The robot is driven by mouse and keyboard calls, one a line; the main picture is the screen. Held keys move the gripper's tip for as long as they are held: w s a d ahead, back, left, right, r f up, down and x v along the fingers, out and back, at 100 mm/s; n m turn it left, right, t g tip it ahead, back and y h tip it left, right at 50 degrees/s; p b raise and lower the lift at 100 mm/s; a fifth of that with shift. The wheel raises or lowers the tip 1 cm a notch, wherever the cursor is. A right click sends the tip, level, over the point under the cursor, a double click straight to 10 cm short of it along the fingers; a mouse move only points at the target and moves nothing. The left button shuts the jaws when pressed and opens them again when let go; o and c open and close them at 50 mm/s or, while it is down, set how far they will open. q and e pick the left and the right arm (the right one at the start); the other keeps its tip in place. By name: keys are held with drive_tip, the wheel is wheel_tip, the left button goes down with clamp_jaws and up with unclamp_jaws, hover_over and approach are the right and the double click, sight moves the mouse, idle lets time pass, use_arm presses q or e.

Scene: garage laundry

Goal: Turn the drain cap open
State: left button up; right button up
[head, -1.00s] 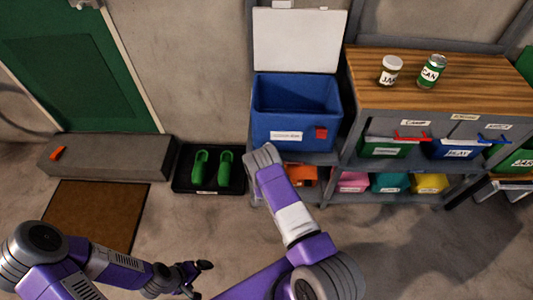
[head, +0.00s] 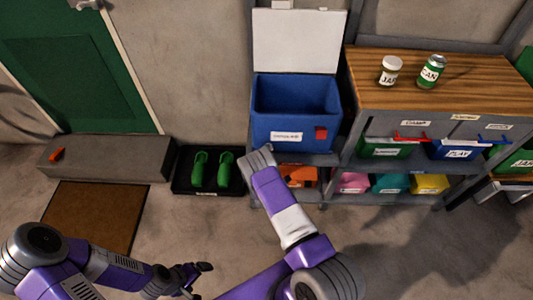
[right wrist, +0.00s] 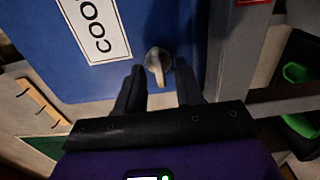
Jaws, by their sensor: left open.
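The blue cooler (head: 290,140) stands on the shelf with its white lid raised; it fills the upper left of the right wrist view (right wrist: 60,60). The drain cap (right wrist: 158,58), a light grey knob with a lever-like grip, is low on the cooler's side in the right wrist view. My right gripper (right wrist: 160,78) is open, with a finger on each side of the cap and gaps showing. In the head view the right arm hides the cap and this gripper's fingers. My left gripper (head: 196,277) is open and empty, low over the floor.
A shelf post (right wrist: 240,50) stands close right of the cap in the right wrist view. Green clogs (head: 212,170) sit on a black tray left of the shelf. A wooden worktop (head: 430,90) with a jar and can is at right. Front floor is clear.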

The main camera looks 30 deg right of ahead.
drive_tip(key=shift+a, duration=0.1)
drive_tip(key=p+v, duration=0.2)
drive_tip(key=v, duration=0.5)
drive_tip(key=shift+s, duration=0.25)
drive_tip(key=shift+a, duration=0.1)
